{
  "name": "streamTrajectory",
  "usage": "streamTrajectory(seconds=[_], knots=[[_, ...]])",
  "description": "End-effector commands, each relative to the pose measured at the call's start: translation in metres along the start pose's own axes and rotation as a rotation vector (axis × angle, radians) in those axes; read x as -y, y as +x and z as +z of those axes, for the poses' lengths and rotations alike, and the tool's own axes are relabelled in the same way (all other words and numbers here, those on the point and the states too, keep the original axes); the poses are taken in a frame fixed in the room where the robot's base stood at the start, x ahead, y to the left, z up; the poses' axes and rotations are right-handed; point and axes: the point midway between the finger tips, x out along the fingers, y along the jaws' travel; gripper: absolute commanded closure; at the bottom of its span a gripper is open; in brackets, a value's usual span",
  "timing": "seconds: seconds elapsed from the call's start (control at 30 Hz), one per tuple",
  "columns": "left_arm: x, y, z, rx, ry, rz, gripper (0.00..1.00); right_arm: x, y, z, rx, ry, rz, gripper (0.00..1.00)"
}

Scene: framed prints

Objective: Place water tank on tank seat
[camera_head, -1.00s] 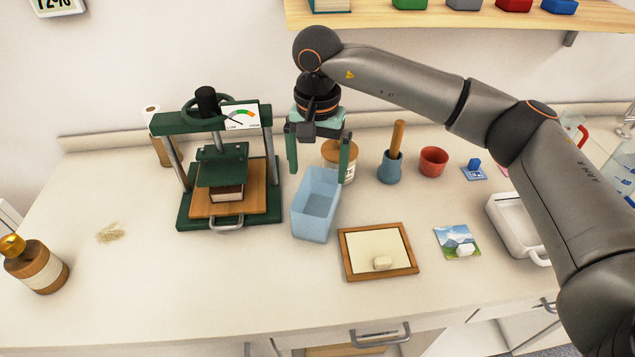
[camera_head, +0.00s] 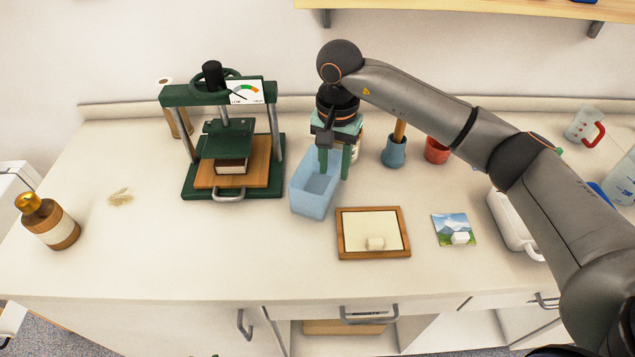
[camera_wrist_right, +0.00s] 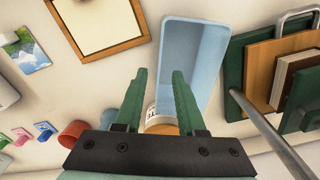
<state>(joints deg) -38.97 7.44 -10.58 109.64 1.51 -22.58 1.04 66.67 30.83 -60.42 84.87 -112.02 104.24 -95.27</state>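The light blue open-topped box (camera_head: 309,196), which looks like the water tank, stands upright on the counter right of the green press. It also shows in the wrist view (camera_wrist_right: 193,50). My right gripper (camera_head: 334,172) points down at the tank's far right side, fingers apart. In the wrist view its fingertips (camera_wrist_right: 159,75) are spaced, with one finger overlapping the tank and the other beside it. I cannot tell whether either touches the tank wall. I see nothing I can clearly identify as the tank seat. My left gripper is not in view.
The green press (camera_head: 196,180) holds a book. A jar behind my gripper is partly hidden. A mortar (camera_head: 394,152), red cup (camera_head: 437,150), wooden frame (camera_head: 374,211), picture card (camera_head: 454,223) and white tray (camera_head: 512,222) lie to the right.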

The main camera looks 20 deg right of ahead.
Motion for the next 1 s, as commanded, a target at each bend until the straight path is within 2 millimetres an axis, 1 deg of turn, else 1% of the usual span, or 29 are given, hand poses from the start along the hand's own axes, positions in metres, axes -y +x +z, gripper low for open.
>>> streamTrajectory(seconds=[0.17, 0.4, 0.5, 0.77, 1.0], knots=[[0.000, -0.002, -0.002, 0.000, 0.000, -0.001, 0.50, -0.001, 0.012, 0.001, 0.001, -0.001, 0.001, 0.61], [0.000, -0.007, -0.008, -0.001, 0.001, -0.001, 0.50, -0.002, 0.046, 0.004, 0.004, -0.001, 0.001, 0.61], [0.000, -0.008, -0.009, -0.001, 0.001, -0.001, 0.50, -0.002, 0.056, 0.003, 0.002, -0.002, -0.001, 0.61], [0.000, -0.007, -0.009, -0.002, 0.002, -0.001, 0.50, -0.002, 0.059, 0.003, 0.000, -0.002, -0.002, 0.61], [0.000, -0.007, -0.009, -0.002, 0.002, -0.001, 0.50, -0.002, 0.059, 0.003, 0.000, -0.002, -0.001, 0.87]])
